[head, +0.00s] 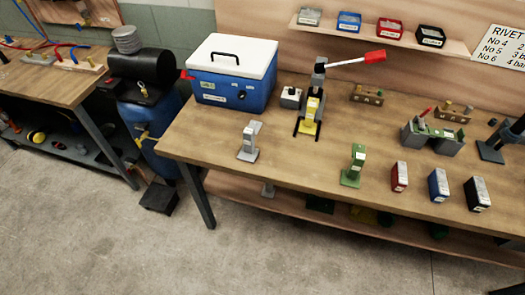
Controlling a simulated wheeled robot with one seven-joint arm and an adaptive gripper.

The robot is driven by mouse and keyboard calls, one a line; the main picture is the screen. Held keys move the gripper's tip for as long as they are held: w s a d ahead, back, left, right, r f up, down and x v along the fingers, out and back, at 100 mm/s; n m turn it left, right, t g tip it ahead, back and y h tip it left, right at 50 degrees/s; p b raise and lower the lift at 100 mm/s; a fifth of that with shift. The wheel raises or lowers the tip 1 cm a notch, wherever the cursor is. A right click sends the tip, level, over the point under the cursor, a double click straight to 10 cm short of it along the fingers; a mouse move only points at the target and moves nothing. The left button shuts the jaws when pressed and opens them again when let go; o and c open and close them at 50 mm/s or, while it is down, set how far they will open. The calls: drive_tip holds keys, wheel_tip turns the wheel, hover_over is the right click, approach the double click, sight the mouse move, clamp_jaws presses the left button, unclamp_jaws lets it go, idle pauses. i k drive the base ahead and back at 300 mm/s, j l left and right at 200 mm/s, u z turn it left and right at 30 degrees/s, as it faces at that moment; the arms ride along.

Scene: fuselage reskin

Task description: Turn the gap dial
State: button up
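No part is plainly readable as the gap dial, and any marking for it is too small to make out. A hand press (311,103) with a yellow front and a long red-tipped lever (374,57) stands on the wooden bench. A small light box (291,97) with a dark knob on top sits just left of the press. The blue cooler box (222,92) with a white lid has a dark round fitting on its front. My gripper is not in view.
A grey stand (249,142) and a green stand (353,166) are near the bench's front edge. Red (399,176), blue (438,185) and black (477,194) blocks stand to the right. A blue compressor tank (152,125) fills the gap left of the bench. Front floor (200,255) is clear.

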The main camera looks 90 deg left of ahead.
sight(291, 90)
drive_tip(key=u, duration=2.75)
